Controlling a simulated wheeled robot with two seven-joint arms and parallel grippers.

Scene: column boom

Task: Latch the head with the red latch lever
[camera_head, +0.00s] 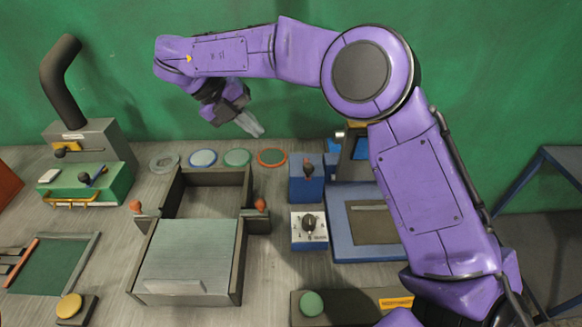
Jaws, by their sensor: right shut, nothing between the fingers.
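My right arm reaches in from the right and arches over the bench. Its gripper (250,126) hangs shut and empty above the back edge, over the coloured discs, touching nothing. A lever with a dull red knob (308,165) stands on a blue block (304,190) right of the gripper. Orange-red knobs also stand at the left side (136,206) and right side (261,204) of a grey box with a metal plate (185,255). I cannot tell for sure which is the latch lever. A blue upright part (332,146), possibly the head, is partly hidden behind my arm. My left gripper is out of view.
A green-and-grey machine with a curved black pipe (62,82) stands at the left. A black dial (309,223) sits on a white box. A blue-framed plate (345,222) lies partly under my arm. Yellow (69,306) and green (311,303) buttons are at the front.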

